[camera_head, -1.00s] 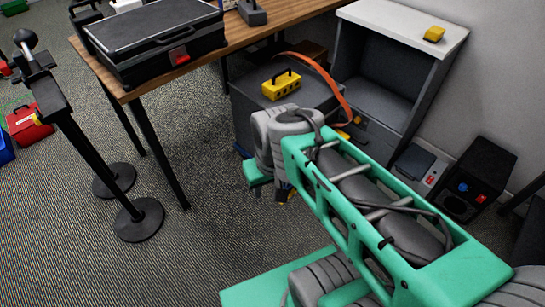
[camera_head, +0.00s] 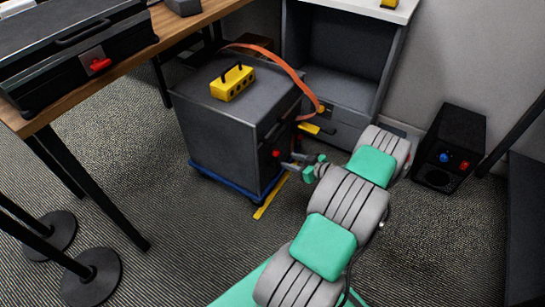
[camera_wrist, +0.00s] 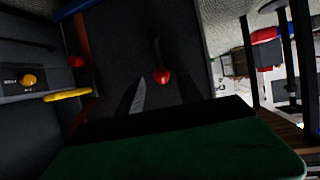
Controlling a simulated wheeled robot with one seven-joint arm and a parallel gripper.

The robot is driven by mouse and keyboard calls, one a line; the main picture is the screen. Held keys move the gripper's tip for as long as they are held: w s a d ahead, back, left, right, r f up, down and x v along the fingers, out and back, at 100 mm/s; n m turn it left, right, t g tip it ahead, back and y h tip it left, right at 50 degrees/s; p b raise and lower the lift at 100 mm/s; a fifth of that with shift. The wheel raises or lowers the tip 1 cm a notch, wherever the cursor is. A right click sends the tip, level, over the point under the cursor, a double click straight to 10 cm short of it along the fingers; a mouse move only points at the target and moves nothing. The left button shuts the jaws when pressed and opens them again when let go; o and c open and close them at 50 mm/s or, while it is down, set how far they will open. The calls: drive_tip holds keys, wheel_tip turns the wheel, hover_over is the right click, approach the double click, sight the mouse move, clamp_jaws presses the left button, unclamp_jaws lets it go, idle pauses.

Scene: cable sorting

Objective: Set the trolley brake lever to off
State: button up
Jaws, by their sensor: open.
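A dark grey cabinet-like trolley (camera_head: 225,130) stands on a blue base (camera_head: 228,188). A lever with a red ball knob (camera_head: 276,153) is on its front face, and a red-knobbed lever also shows in the wrist view (camera_wrist: 162,76). I cannot read which lever is the brake or its setting. My gripper (camera_head: 294,168) is open close to that face, just right of the red knob. In the wrist view a large dark green finger (camera_wrist: 180,150) fills the bottom, with the red knob beyond it. Contact with the knob cannot be told.
A yellow box with a handle (camera_head: 233,83) sits on the trolley. An orange cable (camera_head: 275,58) arcs to a grey open cabinet (camera_head: 340,55) behind. A yellow lever (camera_wrist: 67,95) shows left in the wrist view. A black box (camera_head: 450,147) stands right; a table (camera_head: 185,22) is left.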

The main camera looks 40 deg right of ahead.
sight(276, 159)
drive_tip(key=b+x, duration=0.2)
drive_tip(key=x, duration=0.5)
drive_tip(key=shift+w+f, duration=0.1)
drive_tip(key=shift+w, duration=0.2)
clamp_jaws()
drive_tip(key=shift+d+r, duration=0.1)
drive_tip(key=shift+r, duration=0.15)
idle(0.8)
